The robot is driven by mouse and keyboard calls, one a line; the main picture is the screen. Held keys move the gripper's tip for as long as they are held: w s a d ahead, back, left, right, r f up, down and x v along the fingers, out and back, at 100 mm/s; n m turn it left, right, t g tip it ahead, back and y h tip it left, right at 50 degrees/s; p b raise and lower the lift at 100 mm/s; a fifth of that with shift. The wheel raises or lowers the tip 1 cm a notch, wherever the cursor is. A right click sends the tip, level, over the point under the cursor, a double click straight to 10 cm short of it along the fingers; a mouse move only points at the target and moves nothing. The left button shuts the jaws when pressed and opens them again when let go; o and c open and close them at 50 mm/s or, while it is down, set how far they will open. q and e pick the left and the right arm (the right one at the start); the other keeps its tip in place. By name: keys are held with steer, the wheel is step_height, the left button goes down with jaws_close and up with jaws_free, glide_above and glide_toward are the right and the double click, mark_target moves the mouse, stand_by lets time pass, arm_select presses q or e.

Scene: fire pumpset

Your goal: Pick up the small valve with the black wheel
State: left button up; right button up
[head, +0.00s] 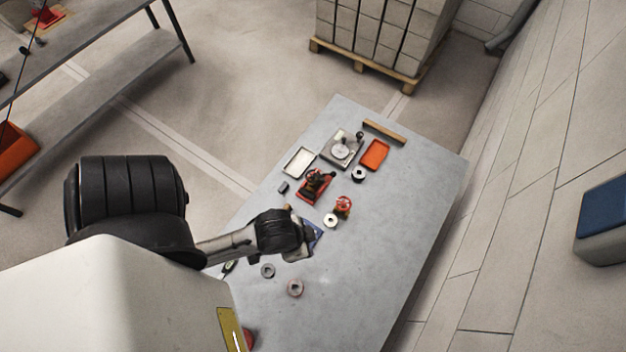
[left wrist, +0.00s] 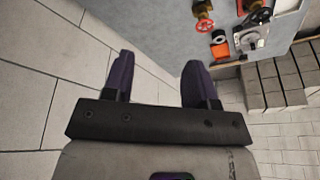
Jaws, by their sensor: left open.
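The valve with the black wheel (head: 314,178) sits at a red base or tray in the middle of the table in the head view. A black wheel (left wrist: 262,15) with red beside it, likely the same valve, shows at the top right of the left wrist view. My left gripper (head: 314,239) is over the table, nearer the robot than the valve and apart from it. In the left wrist view its two purple fingers (left wrist: 157,70) stand wide apart with nothing between them. My right gripper is out of view.
A red-wheeled valve (head: 343,205) stands right of the black-wheeled one. Beyond are a grey plate fixture (head: 341,149), an orange tray (head: 375,155) and a white tray (head: 299,162). Rings (head: 295,288) lie nearer. The table's right side is clear; a wall runs along the right.

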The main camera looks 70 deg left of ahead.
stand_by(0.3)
arm_select(q)
steer(key=o, duration=0.8)
steer(key=shift+c, duration=0.2)
steer(key=shift+f, duration=0.15)
